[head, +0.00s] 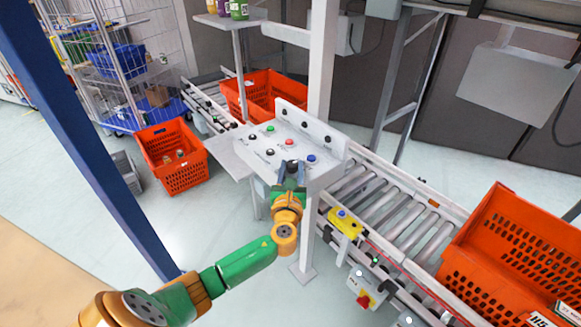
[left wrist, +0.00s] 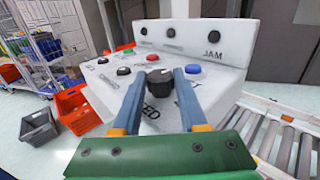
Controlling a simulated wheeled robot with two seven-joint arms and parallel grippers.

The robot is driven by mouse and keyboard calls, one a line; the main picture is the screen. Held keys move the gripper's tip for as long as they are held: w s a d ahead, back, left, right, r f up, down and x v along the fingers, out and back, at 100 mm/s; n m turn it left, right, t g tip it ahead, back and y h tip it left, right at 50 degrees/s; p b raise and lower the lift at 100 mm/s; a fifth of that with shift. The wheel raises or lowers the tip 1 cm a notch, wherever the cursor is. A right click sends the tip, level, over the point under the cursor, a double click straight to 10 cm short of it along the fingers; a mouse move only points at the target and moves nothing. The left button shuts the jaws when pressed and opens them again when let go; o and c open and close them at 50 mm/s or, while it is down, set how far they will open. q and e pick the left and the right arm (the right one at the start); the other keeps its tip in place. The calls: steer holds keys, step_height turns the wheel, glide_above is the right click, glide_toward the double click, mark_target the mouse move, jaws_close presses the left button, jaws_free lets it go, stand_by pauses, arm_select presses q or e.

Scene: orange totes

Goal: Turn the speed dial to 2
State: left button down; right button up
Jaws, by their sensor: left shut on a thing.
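The speed dial (left wrist: 158,77) is a black knob on the sloped white control panel (left wrist: 222,88). The left wrist view shows it at the far end of my left gripper (left wrist: 160,84), with one blue finger on each side. My left gripper (head: 291,170) is shut on the dial at the front right of the panel in the head view. The gripper hides the dial there, and the fingers cover part of its lettering, so I cannot read its setting. My right gripper is not in view.
Red (left wrist: 152,58) and blue (left wrist: 193,69) buttons sit close beside the dial, with other buttons farther left. Orange totes stand at right (head: 515,250) and on the floor at left (head: 172,158).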

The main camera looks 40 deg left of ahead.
arm_select(q)
steer(key=n+g+y, duration=0.1)
steer(key=n+y, duration=0.1)
steer(key=shift+w+d+f+g+y+b, duration=0.2)
steer(key=shift+g+y+b, duration=0.1)
steer(key=shift+g+b, duration=0.1)
steer(key=n+g+y+b, duration=0.1)
steer(key=b, duration=0.1)
steer(key=n+g+y+b, duration=0.1)
steer(key=n+g+b, duration=0.1)
steer(key=n+g+y+b, duration=0.1)
steer(key=g+y+b, duration=0.1)
steer(key=b, duration=0.1)
steer(key=shift+w+d+f, duration=0.15)
steer(key=shift+w+f, duration=0.05)
steer(key=shift+f, duration=0.2)
steer(key=n+g+b, duration=0.1)
steer(key=b, duration=0.2)
steer(key=n+g+y+b, duration=0.1)
steer(key=g+b, duration=0.1)
steer(key=b, duration=0.1)
steer(key=shift+w+r+n+g+y, duration=0.1)
steer(key=shift+r+n+g+y, duration=0.2)
steer(key=shift+n, duration=0.1)
steer(key=shift+r+g+b, duration=0.25)
steer(key=shift+g+b, duration=0.15)
steer(key=shift+b, duration=0.6)
steer(key=shift+n, duration=0.3)
steer(key=shift+c, duration=2.2)
jaws_free()
